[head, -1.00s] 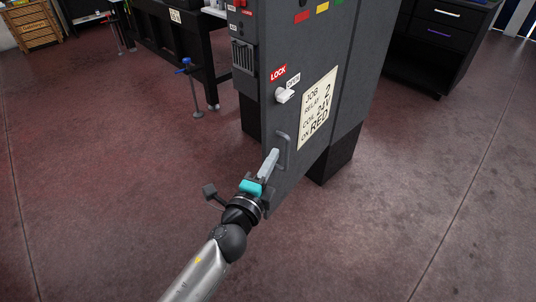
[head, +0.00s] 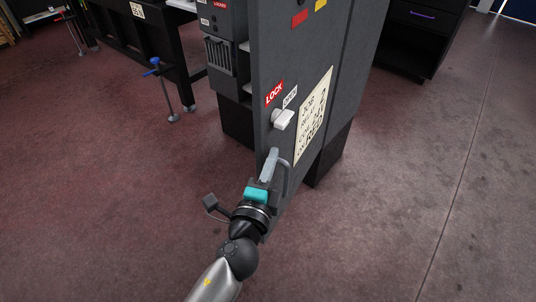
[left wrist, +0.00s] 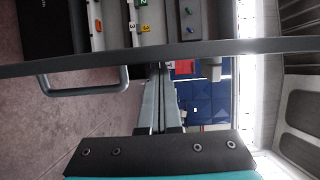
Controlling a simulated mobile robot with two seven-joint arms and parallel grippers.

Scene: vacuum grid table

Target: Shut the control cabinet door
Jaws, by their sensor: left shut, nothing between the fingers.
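The grey control cabinet door (head: 313,75) stands open, with its near edge toward me and a gap on its left into the cabinet. It bears a LOCK/OPEN label, a white knob (head: 283,119), a cream job card (head: 313,112) and a bar handle (head: 285,178). My left gripper (head: 270,162) is shut and empty, close beside the handle at the door's lower edge. In the left wrist view, the door (left wrist: 225,46) is a thin dark bar across the fingertips (left wrist: 165,72), with the handle (left wrist: 85,88) apart on the left. Contact with the door is unclear. My right gripper is out of view.
The left wrist view shows the cabinet interior with coloured tags (left wrist: 145,29). A dark bench (head: 150,40) and a blue-topped stand (head: 166,90) are at the left. A dark drawer unit (head: 420,35) is behind right. The floor around is open.

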